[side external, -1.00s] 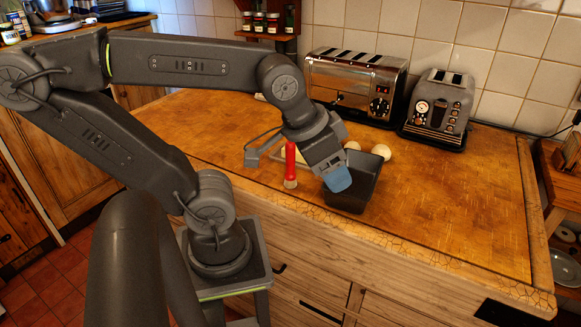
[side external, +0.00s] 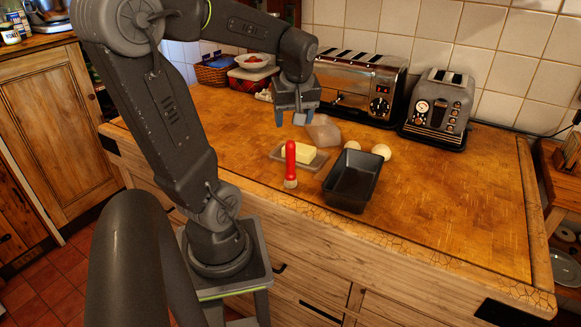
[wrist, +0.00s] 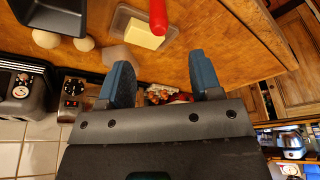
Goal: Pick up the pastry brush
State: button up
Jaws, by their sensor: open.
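The pastry brush (side external: 291,164) has a red handle and a pale bristle end pointing toward the counter's front edge. My gripper (side external: 293,120) is above the counter behind the butter dish, pointing down, apart from the brush. In the wrist view my gripper's two blue fingers (wrist: 161,78) are spread with nothing held between them.
A butter dish (side external: 283,156) holds a yellow block (side external: 303,153). A black loaf pan (side external: 332,192) is to the brush's right, with round pale items (side external: 381,152) behind it. A translucent tub (side external: 322,132) lies behind the butter. Two toasters (side external: 357,84) (side external: 438,108) line the wall. The right counter is clear.

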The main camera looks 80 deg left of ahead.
aim_at(290, 152)
jog(key=x, duration=1.2)
jog(key=shift+w+a+f, duration=0.1)
jog(key=shift+a+f, duration=0.1)
jog(key=shift+f, duration=0.15)
jog(key=shift+c, duration=0.4)
jog(key=c, duration=0.9)
